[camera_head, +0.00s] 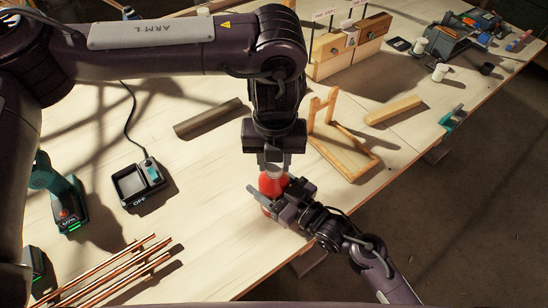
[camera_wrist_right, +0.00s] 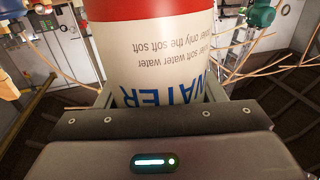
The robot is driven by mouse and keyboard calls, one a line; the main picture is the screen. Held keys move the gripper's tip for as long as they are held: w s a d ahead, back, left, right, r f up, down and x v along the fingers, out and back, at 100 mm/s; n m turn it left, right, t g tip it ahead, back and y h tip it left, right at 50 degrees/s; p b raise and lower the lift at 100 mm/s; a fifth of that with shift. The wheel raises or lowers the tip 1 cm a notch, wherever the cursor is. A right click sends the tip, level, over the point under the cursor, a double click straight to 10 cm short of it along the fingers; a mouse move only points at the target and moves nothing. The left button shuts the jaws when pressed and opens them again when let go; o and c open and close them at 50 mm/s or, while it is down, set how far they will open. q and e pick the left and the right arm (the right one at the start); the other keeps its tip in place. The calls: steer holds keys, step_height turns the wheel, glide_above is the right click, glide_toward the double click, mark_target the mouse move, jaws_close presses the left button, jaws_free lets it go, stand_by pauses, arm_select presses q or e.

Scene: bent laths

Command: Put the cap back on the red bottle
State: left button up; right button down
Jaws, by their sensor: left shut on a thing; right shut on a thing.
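The red bottle (camera_head: 272,184) stands near the table's front edge in the head view. My right gripper (camera_head: 272,204) is shut around its lower body from the right. In the right wrist view the bottle (camera_wrist_right: 160,50) fills the middle, with a pale label reading WATER and a red band. My left gripper (camera_head: 273,163) points straight down over the bottle's top and is shut on a small pale thing, seemingly the cap (camera_head: 273,171). The fingers mostly hide it. I cannot tell whether the cap touches the bottle's neck.
A wooden frame stand (camera_head: 343,146) is right of the bottle, with a wooden block (camera_head: 393,110) beyond. A dark bar (camera_head: 208,119), a black charger (camera_head: 138,184) and a teal drill (camera_head: 62,196) lie left. Copper rods (camera_head: 112,272) lie at front left. Bare tabletop surrounds the bottle's left side.

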arm_select(q)
steer(key=m, duration=0.6)
steer(key=shift+m, duration=0.3)
steer(key=m, duration=0.7)
steer(key=o, duration=1.2)
steer(key=shift+c, duration=0.2)
step_height(320, 180, up, 12)
arm_select(e)
steer(key=shift+c, duration=1.3)
jaws_free()
